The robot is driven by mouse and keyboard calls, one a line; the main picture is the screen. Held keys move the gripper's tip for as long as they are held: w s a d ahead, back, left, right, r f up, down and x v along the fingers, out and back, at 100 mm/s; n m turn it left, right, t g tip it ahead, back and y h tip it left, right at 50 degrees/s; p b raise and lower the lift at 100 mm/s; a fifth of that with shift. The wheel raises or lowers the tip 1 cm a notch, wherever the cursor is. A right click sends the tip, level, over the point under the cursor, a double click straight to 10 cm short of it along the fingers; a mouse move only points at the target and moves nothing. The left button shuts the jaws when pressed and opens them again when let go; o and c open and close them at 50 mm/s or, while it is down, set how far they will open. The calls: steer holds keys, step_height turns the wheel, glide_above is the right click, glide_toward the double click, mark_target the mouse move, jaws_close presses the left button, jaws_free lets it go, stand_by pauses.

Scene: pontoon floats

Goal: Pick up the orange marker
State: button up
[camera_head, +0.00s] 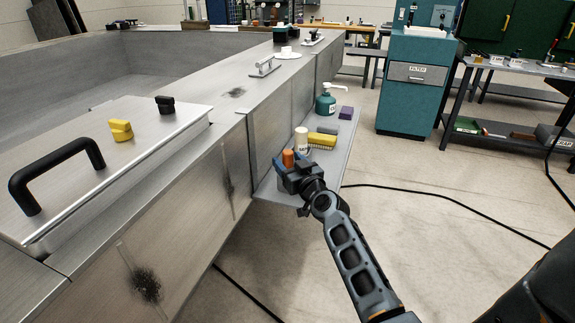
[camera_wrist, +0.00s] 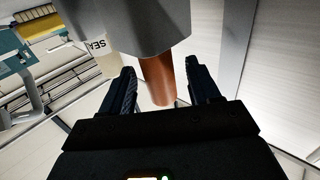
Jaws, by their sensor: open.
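The orange marker (camera_head: 288,157) stands upright on the grey side shelf (camera_head: 338,165), its orange top showing above my gripper (camera_head: 291,173) in the head view. Its lower part is hidden there by the gripper. In the wrist view the marker appears inverted, with a narrower orange part (camera_wrist: 158,82) and a wider grey part (camera_wrist: 150,22). My gripper (camera_wrist: 162,80) is open, with one finger on each side of the orange part. A gap shows on the right; I cannot tell whether the left finger touches.
A white labelled tube (camera_head: 301,139) stands just behind the marker; it also shows in the wrist view (camera_wrist: 96,48). A yellow brush (camera_head: 322,140), a teal pump bottle (camera_head: 325,103) and a purple block (camera_head: 346,113) are farther along. The metal pontoon wall (camera_head: 205,190) borders the shelf on the left.

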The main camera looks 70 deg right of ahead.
steer(key=shift+w+d, duration=0.35)
steer(key=shift+w, duration=0.05)
steer(key=c, duration=1)
